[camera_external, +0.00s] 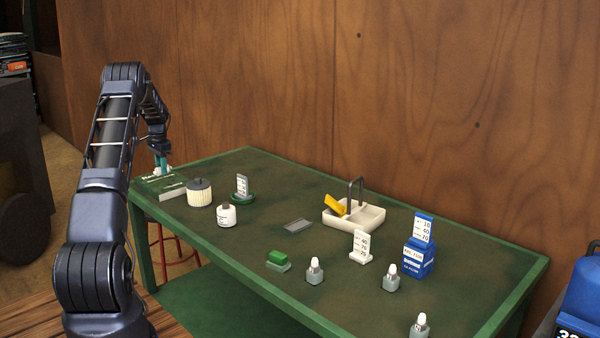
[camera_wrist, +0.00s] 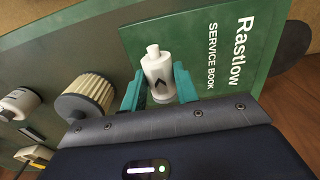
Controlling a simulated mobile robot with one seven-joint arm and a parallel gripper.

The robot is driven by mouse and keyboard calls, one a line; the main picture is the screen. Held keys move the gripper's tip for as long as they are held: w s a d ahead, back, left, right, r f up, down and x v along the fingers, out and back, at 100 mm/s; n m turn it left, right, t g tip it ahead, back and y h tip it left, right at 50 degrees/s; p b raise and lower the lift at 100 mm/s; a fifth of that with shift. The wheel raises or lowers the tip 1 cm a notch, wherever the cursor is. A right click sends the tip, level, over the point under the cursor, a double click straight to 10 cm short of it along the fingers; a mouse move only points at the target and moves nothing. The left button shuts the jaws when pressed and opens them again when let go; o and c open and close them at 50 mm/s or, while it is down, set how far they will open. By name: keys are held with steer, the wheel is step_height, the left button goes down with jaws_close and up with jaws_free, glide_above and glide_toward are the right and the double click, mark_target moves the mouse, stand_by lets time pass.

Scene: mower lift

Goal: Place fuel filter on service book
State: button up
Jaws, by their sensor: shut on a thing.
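The fuel filter (camera_wrist: 157,68) is a small white cylinder with a narrow nozzle and a black arrow mark. My gripper (camera_wrist: 158,84) has its teal fingers shut on it, one on each side. The green service book (camera_wrist: 225,45) lies flat on the table, its white title showing in the wrist view. The filter appears over the left part of the book's cover; I cannot tell whether it touches it. In the external view, my gripper (camera_external: 161,168) is pointed down at the book (camera_external: 172,192) on the table's far left corner, and the filter is mostly hidden by the fingers.
A pleated filter with a grey cap (camera_external: 199,192) stands just right of the book, with a white bottle (camera_external: 226,215) beyond it. A cream tray (camera_external: 368,216), a blue can (camera_external: 418,262) and several small parts stand farther right on the green table (camera_external: 320,205).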

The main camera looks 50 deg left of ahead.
mark_target(154, 188)
steer(key=shift+f, duration=2.4)
steer(key=shift+f, duration=0.1)
steer(key=o, duration=1)
steer(key=shift+c, duration=0.2)
step_height(154, 188, up, 12)
steer(key=shift+r, duration=0.1)
